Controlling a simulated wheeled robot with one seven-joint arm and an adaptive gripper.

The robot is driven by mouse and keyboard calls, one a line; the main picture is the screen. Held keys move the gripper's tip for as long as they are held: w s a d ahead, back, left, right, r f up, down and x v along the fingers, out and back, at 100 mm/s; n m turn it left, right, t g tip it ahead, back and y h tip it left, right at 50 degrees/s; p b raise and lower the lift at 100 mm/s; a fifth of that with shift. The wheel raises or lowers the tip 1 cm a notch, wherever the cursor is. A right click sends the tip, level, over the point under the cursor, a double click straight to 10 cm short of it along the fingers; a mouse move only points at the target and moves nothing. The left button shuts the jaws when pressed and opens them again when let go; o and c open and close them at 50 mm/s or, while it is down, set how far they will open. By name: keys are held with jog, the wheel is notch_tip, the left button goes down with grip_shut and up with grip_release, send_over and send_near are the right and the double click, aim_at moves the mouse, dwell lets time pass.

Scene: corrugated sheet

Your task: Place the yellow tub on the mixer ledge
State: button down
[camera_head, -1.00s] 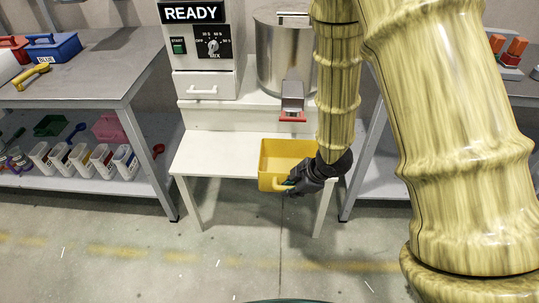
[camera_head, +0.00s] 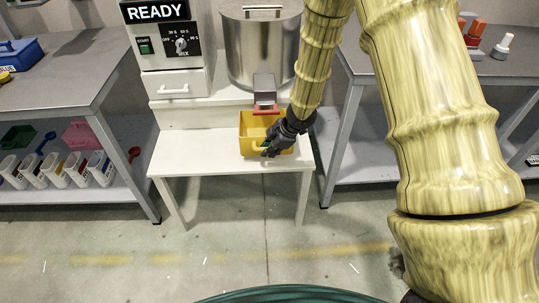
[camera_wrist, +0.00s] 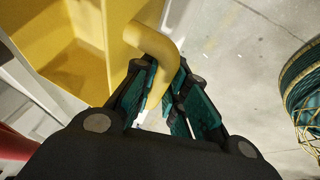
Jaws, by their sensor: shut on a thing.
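The yellow tub (camera_head: 246,127) is over the white mixer ledge (camera_head: 200,155), at its right part and just below the mixer's red-tipped spout (camera_head: 265,104). It looks upright; whether its base touches the ledge I cannot tell. My gripper (camera_head: 272,148) is at the tub's front right side. In the wrist view my gripper (camera_wrist: 160,95) is shut on the tub's curved yellow handle (camera_wrist: 152,45), and the tub's open inside (camera_wrist: 75,60) shows at upper left. The mixer (camera_head: 165,45) shows a READY sign and a dial, with a steel pot (camera_head: 262,50) beside it.
Grey workbenches stand left (camera_head: 60,75) and right (camera_head: 430,75) of the ledge. A blue box (camera_head: 22,55) is on the left bench, and several white containers stand on its lower shelf. The ledge's left part is clear.

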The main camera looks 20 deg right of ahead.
notch_tip(320, 180, down, 4)
jog(key=shift+w+r+b, duration=0.15)
jog(key=shift+b, duration=0.5)
jog(key=shift+r, duration=0.1)
jog(key=c, duration=1.4)
grip_release()
jog(key=shift+c, duration=0.2)
